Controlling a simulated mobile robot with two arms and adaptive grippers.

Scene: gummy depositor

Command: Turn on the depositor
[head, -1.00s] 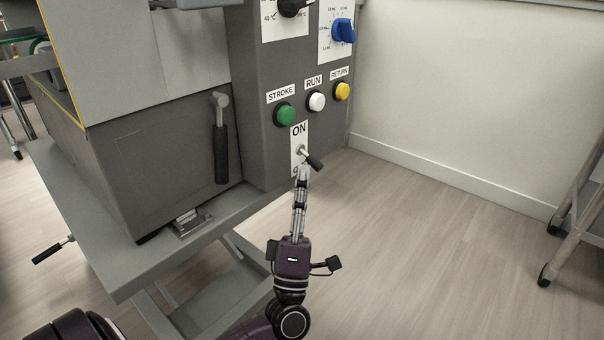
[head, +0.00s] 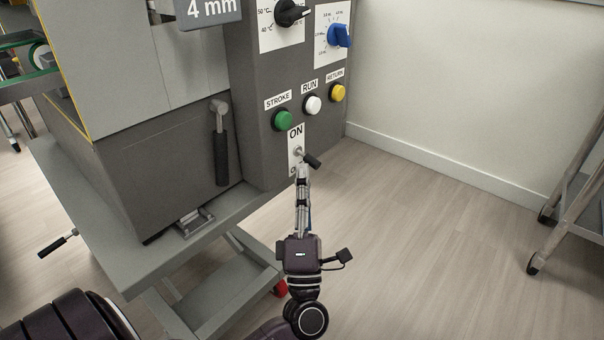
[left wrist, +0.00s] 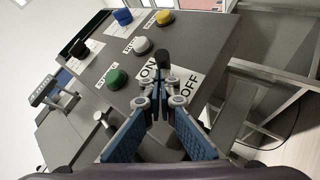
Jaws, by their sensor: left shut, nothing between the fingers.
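The depositor (head: 160,165) is a grey machine with a control panel on its right side. Its ON/OFF toggle switch (head: 312,161) has a black-tipped lever, which slants downward and to the right in the head view, below the ON label. In the left wrist view the black tip (left wrist: 162,60) stands just beyond my fingertips, between the ON and OFF labels. My left gripper (head: 301,170) is shut and empty, its fingertips right at or just under the lever; I cannot tell if they touch it. The OFF label is mostly hidden by the fingers in the head view. My right gripper is not in view.
Above the switch are a green STROKE button (head: 283,120), a white RUN button (head: 313,104), a yellow RETURN button (head: 338,92), a blue knob (head: 340,35) and a black knob (head: 291,13). A black-handled lever (head: 221,145) hangs left. Floor to the right is clear up to a metal cart (head: 575,200).

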